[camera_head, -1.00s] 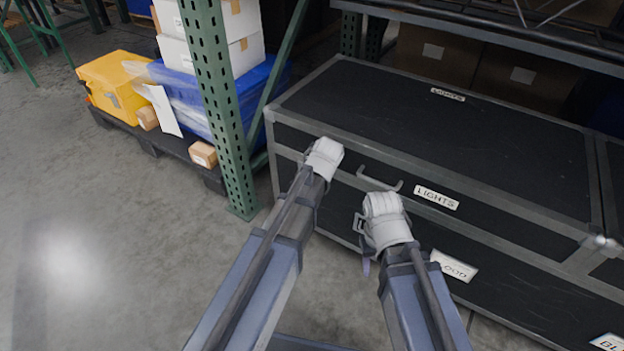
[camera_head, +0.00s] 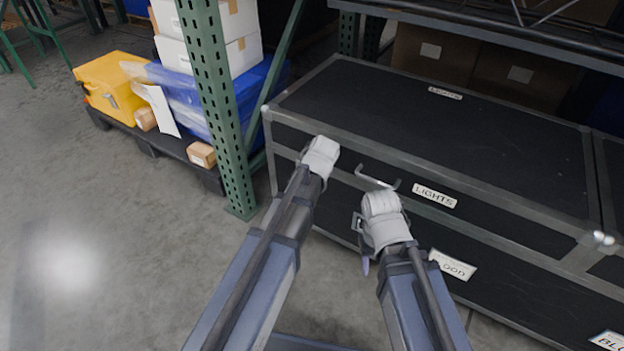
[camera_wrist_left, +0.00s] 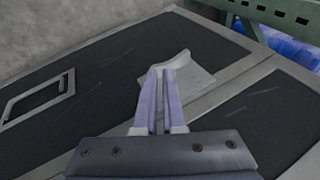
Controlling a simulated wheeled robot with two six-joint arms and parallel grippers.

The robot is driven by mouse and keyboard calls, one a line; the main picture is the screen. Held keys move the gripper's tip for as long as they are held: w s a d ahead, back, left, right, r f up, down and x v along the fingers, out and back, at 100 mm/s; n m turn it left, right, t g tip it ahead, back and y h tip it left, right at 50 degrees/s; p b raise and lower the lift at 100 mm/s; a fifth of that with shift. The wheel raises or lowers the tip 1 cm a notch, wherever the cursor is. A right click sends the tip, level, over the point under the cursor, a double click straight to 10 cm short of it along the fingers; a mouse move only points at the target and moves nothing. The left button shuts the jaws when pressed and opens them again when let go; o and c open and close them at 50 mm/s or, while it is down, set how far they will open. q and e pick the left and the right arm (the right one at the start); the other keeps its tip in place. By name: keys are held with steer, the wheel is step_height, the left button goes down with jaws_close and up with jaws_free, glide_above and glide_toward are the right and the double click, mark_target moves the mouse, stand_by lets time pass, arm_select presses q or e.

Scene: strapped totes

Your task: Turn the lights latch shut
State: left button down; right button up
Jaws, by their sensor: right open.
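The lights case (camera_head: 440,140) is a black case with grey metal edging and a white LIGHTS label (camera_head: 435,196) on its front. In the left wrist view, the lights latch (camera_wrist_left: 192,82) is a grey plate with a raised wing, set across the grey edging. My left gripper (camera_wrist_left: 161,72) has its two lavender fingers close together at the wing, which appears pinched between the tips. In the head view my left wrist (camera_head: 320,158) hides the latch and the fingertips. My right gripper (camera_head: 366,265) is open in front of the case, apart from it, with its fingers mostly hidden.
A case handle (camera_head: 378,182) sits right of my left wrist; it also shows in the left wrist view (camera_wrist_left: 36,98). A lower case with a FLOOD label (camera_head: 453,265) lies beneath. A green rack post (camera_head: 222,110) stands close on the left.

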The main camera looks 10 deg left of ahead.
arm_select(q)
steer(key=d+p+v, duration=0.1)
steer(key=p+v, duration=1.1)
steer(key=v, duration=0.1)
steer(key=shift+w+r, duration=0.2)
steer(key=shift+w, duration=0.1)
steer(key=s+d+f+n+g+h, duration=0.1)
steer(key=s+d+g, duration=0.2)
steer(key=s, duration=0.6)
steer(key=s+d+f+n+g, duration=0.1)
steer(key=s+d+f+g, duration=0.1)
steer(key=s, duration=0.8)
step_height(320, 180, up, 34)
steer(key=p, duration=3.3)
steer(key=shift+d+h, duration=0.25)
steer(key=shift+h, duration=0.05)
steer(key=shift+w+f, duration=0.1)
steer(key=shift+f, duration=0.05)
